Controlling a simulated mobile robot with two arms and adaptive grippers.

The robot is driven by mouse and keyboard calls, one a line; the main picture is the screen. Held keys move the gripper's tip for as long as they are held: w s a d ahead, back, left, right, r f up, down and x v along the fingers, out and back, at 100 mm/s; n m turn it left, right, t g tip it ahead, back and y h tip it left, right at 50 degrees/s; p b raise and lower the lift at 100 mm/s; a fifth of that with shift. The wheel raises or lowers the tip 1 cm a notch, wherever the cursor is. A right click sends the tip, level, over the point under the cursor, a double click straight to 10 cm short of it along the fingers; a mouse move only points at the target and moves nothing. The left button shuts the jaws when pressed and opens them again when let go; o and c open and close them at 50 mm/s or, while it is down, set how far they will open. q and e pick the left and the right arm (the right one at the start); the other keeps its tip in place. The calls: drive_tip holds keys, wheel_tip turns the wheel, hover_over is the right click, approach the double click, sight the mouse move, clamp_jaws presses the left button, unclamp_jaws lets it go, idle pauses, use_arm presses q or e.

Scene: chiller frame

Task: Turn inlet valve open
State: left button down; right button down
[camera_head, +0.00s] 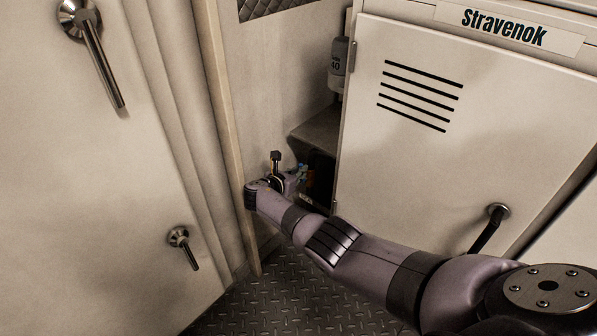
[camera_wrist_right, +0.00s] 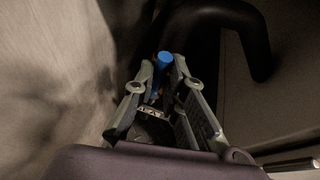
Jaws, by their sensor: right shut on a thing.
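A small blue handle (camera_wrist_right: 164,60), which looks like the inlet valve's, stands between the fingertips of my right gripper (camera_wrist_right: 163,72) in the right wrist view. The fingers are closed in on it from both sides. In the head view my right gripper (camera_head: 293,179) is low in the narrow gap between the wall and the white cabinet, and only a trace of blue shows beside it. My wrist and the fingers hide most of the valve, so I cannot tell how far it is turned. My left gripper is not in view.
The white Stravenok cabinet door (camera_head: 400,165) stands right of the gap, with a dark handle (camera_head: 489,227). A grey canister (camera_head: 339,64) sits above a shelf. A door with metal handles (camera_head: 100,65) is at left. Diamond-plate floor (camera_head: 290,300) lies below.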

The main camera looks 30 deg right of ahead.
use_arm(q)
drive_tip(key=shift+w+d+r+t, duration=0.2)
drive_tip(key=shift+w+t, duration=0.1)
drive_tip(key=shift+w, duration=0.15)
use_arm(e)
drive_tip(key=shift+w+r+n, duration=0.2)
drive_tip(key=shift+n, duration=0.1)
drive_tip(key=shift+a, duration=0.1)
drive_tip(key=c, duration=2)
unclamp_jaws()
drive_tip(key=shift+w, duration=0.1)
drive_tip(key=o, duration=0.4)
drive_tip(key=shift+w+f, duration=0.1)
drive_tip(key=shift+f, duration=0.05)
drive_tip(key=shift+c, duration=0.2)
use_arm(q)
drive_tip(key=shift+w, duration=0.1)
use_arm(e)
drive_tip(key=shift+g, duration=0.3)
drive_tip(key=v, duration=1.2)
drive_tip(key=shift+f, duration=0.15)
